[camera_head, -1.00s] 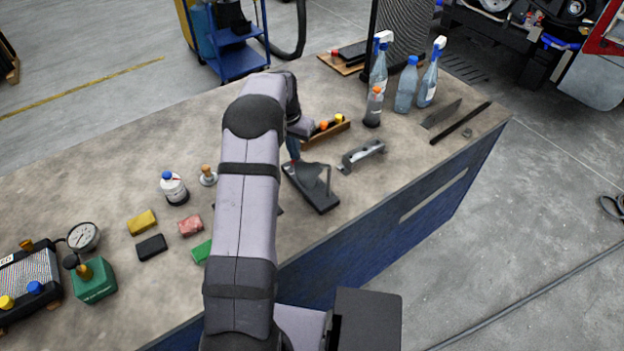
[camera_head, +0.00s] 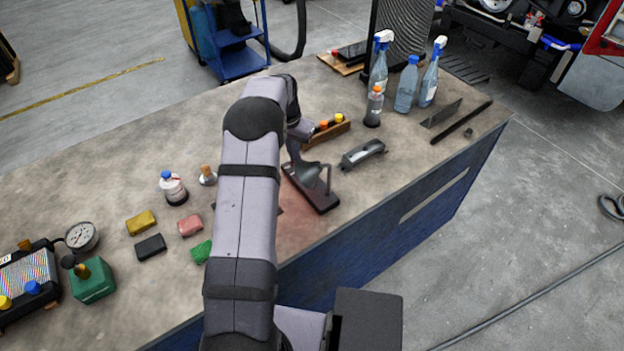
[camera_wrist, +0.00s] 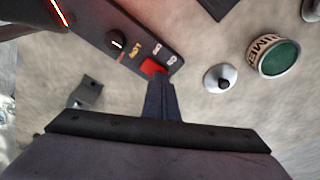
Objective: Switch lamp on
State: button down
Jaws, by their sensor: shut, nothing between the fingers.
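The lamp has a dark flat base (camera_head: 322,198) on the bench right of my arm, with a reddish cast on it. In the wrist view its dark panel (camera_wrist: 95,20) carries a round black knob (camera_wrist: 115,39), small coloured markings and a red switch (camera_wrist: 152,66). A thin red-lit line (camera_wrist: 60,12) glows at the upper left. My gripper (camera_wrist: 158,80) is shut and empty, its tips right at the red switch; they look to be touching it. In the head view my arm hides part of the lamp and much of the gripper.
In the wrist view, a silver round piece (camera_wrist: 220,78) and a green-topped tin (camera_wrist: 279,57) stand right of the fingers.

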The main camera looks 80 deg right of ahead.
jog(key=shift+a+f, duration=0.1)
jog(key=shift+a, duration=0.05)
notch_tip(320, 180, up, 7)
jog(key=p, duration=0.5)
dwell(0.5)
dwell(0.4)
